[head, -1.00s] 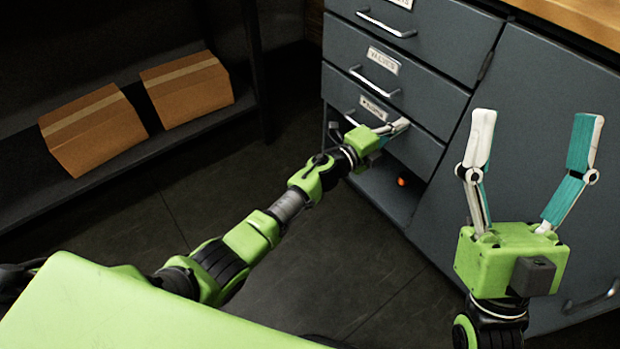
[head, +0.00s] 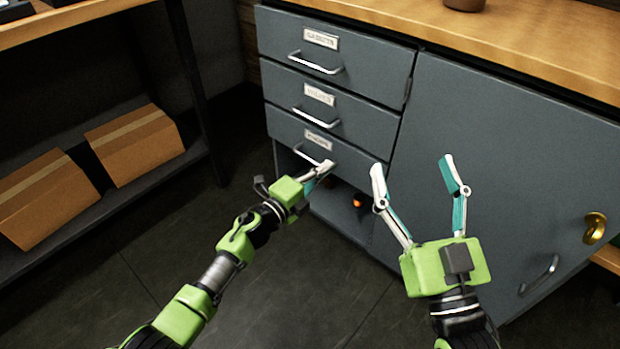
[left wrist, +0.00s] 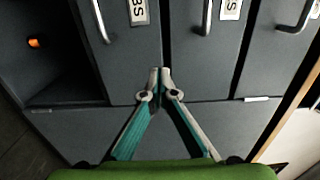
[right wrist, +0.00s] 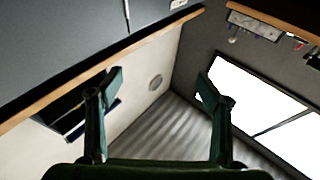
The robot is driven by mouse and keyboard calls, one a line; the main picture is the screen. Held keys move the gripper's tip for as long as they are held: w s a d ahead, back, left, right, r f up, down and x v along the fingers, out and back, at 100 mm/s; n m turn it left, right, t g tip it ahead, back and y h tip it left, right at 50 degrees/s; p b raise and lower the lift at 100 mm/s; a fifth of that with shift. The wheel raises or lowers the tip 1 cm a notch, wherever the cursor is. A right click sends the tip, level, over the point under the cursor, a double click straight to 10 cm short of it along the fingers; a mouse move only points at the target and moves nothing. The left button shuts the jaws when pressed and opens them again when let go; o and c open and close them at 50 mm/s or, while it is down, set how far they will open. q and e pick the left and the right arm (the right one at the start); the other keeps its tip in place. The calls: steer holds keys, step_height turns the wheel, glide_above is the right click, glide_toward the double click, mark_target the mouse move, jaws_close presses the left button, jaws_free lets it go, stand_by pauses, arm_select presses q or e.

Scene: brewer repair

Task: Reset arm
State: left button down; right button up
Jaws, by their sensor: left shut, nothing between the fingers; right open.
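My left gripper (head: 324,168) is shut and empty, in front of the lower part of the grey drawer cabinet (head: 335,88). In the left wrist view its fingertips (left wrist: 160,72) meet in front of the drawer fronts. In the head view the fingers overlap the lowest drawer near its handle; contact cannot be told. My right gripper (head: 412,170) is open and empty, pointing up in front of the grey cabinet door (head: 510,150). In the right wrist view its fingers (right wrist: 160,85) are wide apart with nothing between them.
Below the drawers is an open compartment with a small orange object (head: 359,201), also in the left wrist view (left wrist: 34,42). Two cardboard boxes (head: 135,145) lie on a dark shelf at left. A wooden worktop (head: 520,40) tops the cabinet. The floor between is clear.

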arm_select(q)
steer(key=p+v, duration=0.1)
steer(key=v, duration=0.4)
steer(key=shift+s+a, duration=0.1)
steer(key=shift+s, duration=0.15)
arm_select(e)
step_height(320, 180, down, 8)
steer(key=g+h, duration=0.1)
steer(key=g, duration=0.3)
steer(key=shift+w+d, duration=0.4)
steer(key=shift+w, duration=0.05)
